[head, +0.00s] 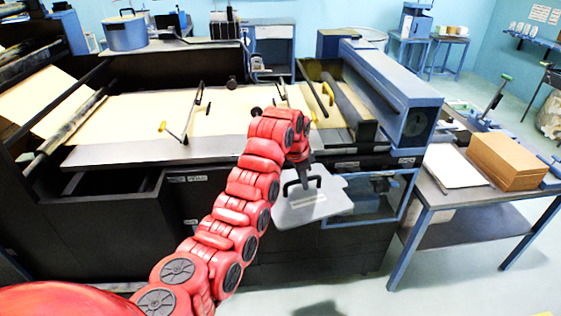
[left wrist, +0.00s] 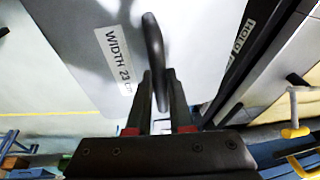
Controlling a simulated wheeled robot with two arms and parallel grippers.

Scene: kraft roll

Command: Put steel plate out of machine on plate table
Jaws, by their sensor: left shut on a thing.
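The steel plate (head: 298,208) is a flat light-grey sheet with a black handle, in front of the machine (head: 135,152) at its lower middle. In the left wrist view the plate (left wrist: 85,35) carries a white label reading WIDTH 23 and fills the top of the picture. My left gripper (head: 305,182) is shut on the plate's black handle, which also shows between the fingers in the left wrist view (left wrist: 153,45). I cannot tell whether the plate's far edge touches the machine. My right gripper is not in view.
A blue-legged table (head: 470,199) stands right of the machine, with a white sheet (head: 455,167) and a brown box (head: 508,160) on it. A blue-framed opening (head: 365,208) is in the machine's front, beside the plate. Floor at the lower right is clear.

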